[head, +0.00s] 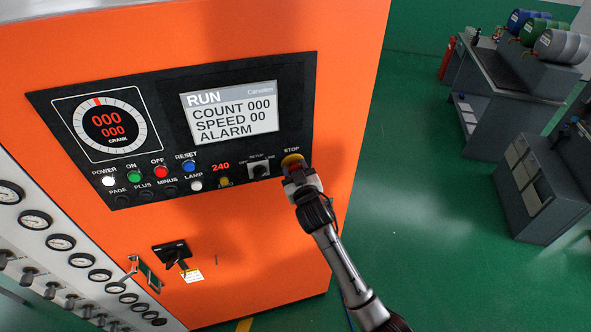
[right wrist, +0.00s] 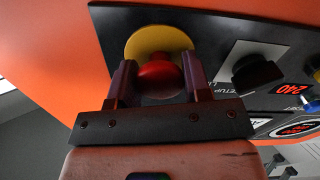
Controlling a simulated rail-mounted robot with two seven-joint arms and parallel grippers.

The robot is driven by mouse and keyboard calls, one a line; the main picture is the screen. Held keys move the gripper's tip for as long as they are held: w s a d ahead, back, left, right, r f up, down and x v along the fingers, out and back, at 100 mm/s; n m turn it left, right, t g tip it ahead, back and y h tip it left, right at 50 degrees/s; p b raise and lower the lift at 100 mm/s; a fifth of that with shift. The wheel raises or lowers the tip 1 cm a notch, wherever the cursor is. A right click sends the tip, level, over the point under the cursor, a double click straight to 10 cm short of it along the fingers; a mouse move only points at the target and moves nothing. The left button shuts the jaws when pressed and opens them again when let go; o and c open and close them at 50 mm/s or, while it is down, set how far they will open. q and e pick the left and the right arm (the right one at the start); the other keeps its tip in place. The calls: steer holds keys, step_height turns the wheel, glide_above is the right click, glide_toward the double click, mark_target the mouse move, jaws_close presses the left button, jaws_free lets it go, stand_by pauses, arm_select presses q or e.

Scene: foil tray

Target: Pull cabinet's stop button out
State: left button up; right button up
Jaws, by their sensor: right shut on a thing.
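The orange cabinet (head: 230,250) fills the left and middle of the head view, with a black control panel (head: 160,108) on its face. The stop button sits at the panel's lower right, under the STOP label; its yellow base (head: 291,159) shows in the head view. In the right wrist view the red button head (right wrist: 160,75) stands in front of a round yellow plate (right wrist: 150,42). My right gripper (head: 296,172) is at the button, and in the right wrist view its two fingers (right wrist: 159,80) are shut on the red head from both sides. My left gripper is not in view.
A black selector knob (head: 260,170) sits just left of the stop button. Coloured buttons and a display (head: 234,112) fill the panel. A black latch handle (head: 172,253) is lower down. Grey workbenches (head: 510,90) with drums stand at the right, with open green floor (head: 430,220) between.

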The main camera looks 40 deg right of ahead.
steer(key=shift+s+a+r, duration=0.1)
steer(key=shift+s+a, duration=0.1)
steer(key=shift+s, duration=0.15)
steer(key=shift+s+a+p, duration=0.1)
steer(key=shift+s+p, duration=0.1)
steer(key=shift+p, duration=0.1)
steer(key=o, duration=0.9)
steer(key=shift+c, duration=0.2)
steer(key=o, duration=0.4)
steer(key=shift+s, duration=0.1)
steer(key=shift+o, duration=0.2)
steer(key=b+v, duration=0.3)
steer(key=v, duration=1)
steer(key=shift+s+a, duration=0.15)
steer(key=shift+s, duration=0.2)
